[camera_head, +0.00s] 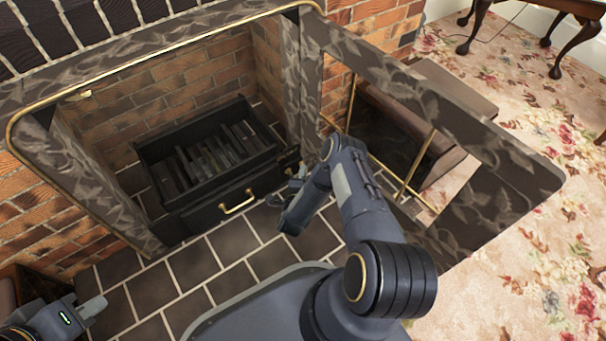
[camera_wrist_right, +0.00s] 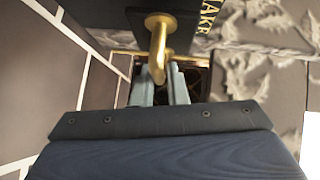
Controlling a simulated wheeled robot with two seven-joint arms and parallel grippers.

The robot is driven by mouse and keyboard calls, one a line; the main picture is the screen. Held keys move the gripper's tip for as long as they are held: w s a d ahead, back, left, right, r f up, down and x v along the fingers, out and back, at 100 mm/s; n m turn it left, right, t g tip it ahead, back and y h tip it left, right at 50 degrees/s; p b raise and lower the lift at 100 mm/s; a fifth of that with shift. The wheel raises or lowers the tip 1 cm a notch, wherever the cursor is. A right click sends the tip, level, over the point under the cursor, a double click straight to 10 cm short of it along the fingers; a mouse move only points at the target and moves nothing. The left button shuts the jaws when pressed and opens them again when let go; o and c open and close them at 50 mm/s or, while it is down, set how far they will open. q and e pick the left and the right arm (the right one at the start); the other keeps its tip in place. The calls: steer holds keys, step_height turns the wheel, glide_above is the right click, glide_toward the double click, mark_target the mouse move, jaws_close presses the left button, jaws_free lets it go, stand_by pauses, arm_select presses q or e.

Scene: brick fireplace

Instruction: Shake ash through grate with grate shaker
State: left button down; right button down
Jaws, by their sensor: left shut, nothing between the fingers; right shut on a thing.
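The black grate (camera_head: 215,160) stands inside the brick fireplace, with several dark bars across its open top. A brass, bent grate shaker handle (camera_wrist_right: 158,45) sticks out from a dark panel beside gold lettering that reads "AKE" where visible. My right gripper (camera_head: 296,175) is at the right front corner of the grate. In the right wrist view its fingers (camera_wrist_right: 160,88) are shut on the lower end of the brass handle. In the head view my arm hides most of this handle. My left gripper (camera_head: 95,306) is shut and empty, low at the left, away from the grate.
A brass drawer handle (camera_head: 238,203) is on the grate's front. Dark tiles (camera_head: 215,257) in front are clear. A floral carpet (camera_head: 540,100) lies beyond.

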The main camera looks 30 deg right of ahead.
steer(key=shift+s+f, duration=0.15)
steer(key=s+p, duration=0.1)
steer(key=s, duration=0.2)
steer(key=shift+s+d+f, duration=0.1)
steer(key=c, duration=1.5)
jaws_free()
